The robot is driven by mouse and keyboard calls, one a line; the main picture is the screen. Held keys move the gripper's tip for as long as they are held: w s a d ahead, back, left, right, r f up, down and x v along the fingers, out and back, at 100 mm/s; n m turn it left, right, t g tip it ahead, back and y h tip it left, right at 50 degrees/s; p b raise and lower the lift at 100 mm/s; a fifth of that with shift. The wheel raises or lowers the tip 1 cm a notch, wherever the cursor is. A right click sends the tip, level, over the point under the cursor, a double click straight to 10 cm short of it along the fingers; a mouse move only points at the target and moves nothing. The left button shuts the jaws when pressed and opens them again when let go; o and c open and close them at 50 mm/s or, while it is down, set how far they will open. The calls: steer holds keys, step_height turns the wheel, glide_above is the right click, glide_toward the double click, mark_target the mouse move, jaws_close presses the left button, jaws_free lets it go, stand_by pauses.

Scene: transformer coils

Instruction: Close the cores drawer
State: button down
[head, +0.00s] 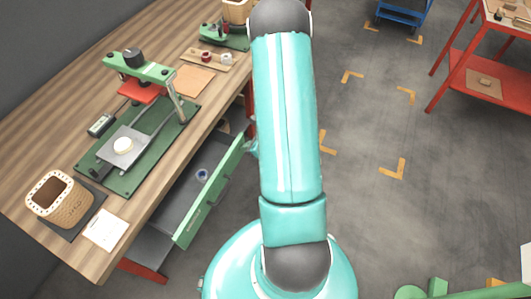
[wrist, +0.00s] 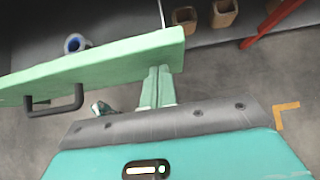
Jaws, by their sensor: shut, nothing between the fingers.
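The cores drawer has a green front (head: 208,197) and stands pulled out from under the wooden workbench in the head view. A blue and white ring (head: 202,175) lies inside it. In the wrist view the green front (wrist: 110,66) crosses the upper left, with a dark bar handle (wrist: 54,101) on its face. My gripper (wrist: 158,70) is shut and empty, its tips at the front's lower edge, right of the handle. I cannot tell whether they touch it. In the head view my arm hides most of the gripper, beside the front's far end.
The workbench (head: 60,150) carries a green press (head: 137,65), a woven basket (head: 62,203) and small parts. A red shelf (head: 480,80) and a blue cart (head: 403,14) stand at right. Brown containers (wrist: 224,13) show in the wrist view.

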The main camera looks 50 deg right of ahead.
glide_above(216, 144)
stand_by(0.4)
stand_by(0.3)
